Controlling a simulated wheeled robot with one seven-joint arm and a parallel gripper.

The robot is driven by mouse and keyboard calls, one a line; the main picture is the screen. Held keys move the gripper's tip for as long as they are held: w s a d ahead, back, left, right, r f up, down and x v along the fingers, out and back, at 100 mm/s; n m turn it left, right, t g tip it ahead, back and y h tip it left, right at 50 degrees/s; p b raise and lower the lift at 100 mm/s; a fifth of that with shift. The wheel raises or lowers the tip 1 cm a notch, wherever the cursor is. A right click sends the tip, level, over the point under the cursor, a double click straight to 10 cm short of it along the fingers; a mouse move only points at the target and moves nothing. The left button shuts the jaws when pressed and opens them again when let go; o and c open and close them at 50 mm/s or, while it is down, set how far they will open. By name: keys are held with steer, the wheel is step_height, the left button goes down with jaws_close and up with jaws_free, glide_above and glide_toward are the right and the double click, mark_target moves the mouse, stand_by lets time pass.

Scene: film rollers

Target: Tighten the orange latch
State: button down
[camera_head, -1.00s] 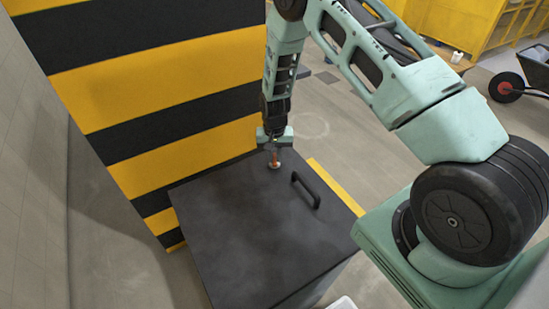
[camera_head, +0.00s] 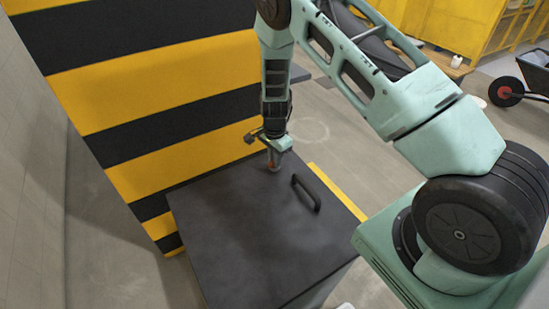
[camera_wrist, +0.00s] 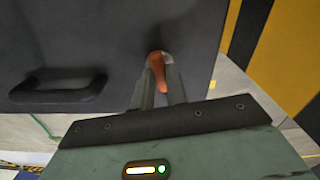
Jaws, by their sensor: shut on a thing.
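The orange latch (camera_wrist: 157,70) stands up from the dark lid in the wrist view, close to the lid's edge. In the head view only a small orange part of the latch (camera_head: 270,165) shows below my gripper (camera_head: 273,158), at the far corner of the dark box (camera_head: 250,235). My gripper also shows in the wrist view (camera_wrist: 158,82), pointing at the lid. Its two fingers are shut on the latch, one on each side. The fingers partly hide the latch and its base.
A black handle (camera_head: 306,192) stands on the lid to the right of the latch, and also shows in the wrist view (camera_wrist: 60,92). A yellow and black striped wall (camera_head: 150,100) rises close behind and left of the box. The floor beyond is open.

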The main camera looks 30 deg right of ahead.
steer(key=shift+m, duration=0.7)
steer(key=c, duration=1.4)
jaws_free()
steer(key=shift+r, duration=0.1)
step_height(320, 180, up, 17)
steer(key=b, duration=0.1)
steer(key=shift+b, duration=0.3)
steer(key=shift+r, duration=0.1)
